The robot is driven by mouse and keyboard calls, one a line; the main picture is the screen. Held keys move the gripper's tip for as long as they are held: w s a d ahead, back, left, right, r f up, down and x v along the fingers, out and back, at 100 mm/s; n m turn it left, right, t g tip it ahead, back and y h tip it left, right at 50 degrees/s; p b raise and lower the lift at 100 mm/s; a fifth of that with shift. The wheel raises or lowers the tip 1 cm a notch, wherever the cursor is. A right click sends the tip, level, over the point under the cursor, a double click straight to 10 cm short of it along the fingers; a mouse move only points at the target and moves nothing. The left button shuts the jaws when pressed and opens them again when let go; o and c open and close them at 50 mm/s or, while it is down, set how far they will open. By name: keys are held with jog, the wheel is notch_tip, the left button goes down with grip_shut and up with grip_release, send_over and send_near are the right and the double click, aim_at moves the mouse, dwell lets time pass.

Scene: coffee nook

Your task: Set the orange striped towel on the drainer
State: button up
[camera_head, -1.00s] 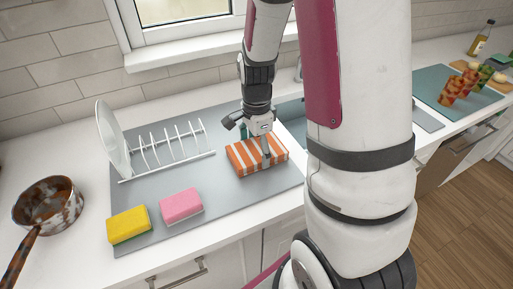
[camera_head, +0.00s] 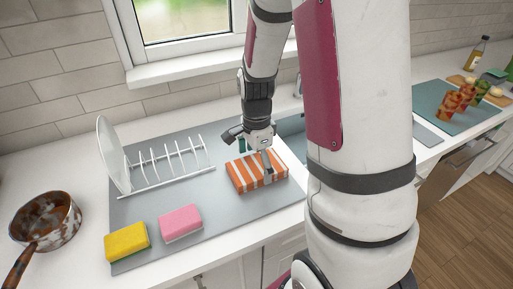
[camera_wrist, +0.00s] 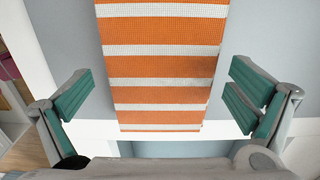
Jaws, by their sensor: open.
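The orange and white striped towel (camera_head: 243,175) is a folded block. It lies on the right part of the grey drainer (camera_head: 226,209), close to the sink. My gripper (camera_head: 267,167) is open above the towel, pointing down. In the wrist view the towel (camera_wrist: 160,65) runs between my two spread green-padded fingers, with a gap on each side. The fingers do not touch it there. The head view shows one finger in front of the towel, hiding a bit of it; how far the tips are above it cannot be told.
A white dish rack (camera_head: 165,170) with a plate (camera_head: 112,150) stands at the drainer's left back. A pink sponge (camera_head: 181,222) and a yellow sponge (camera_head: 127,241) lie at its front. A rusty pan (camera_head: 45,219) is at far left. The drainer's middle is clear.

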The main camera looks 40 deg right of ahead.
aim_at(256, 166)
notch_tip(256, 166, up, 11)
jog(key=s+a+r+n+t, duration=0.5)
jog(key=s+a+r+n, duration=0.6)
jog(key=n, duration=0.9)
jog(key=shift+s+a+r, duration=0.3)
jog(key=shift+s+a, duration=0.2)
jog(key=shift+s, duration=1.2)
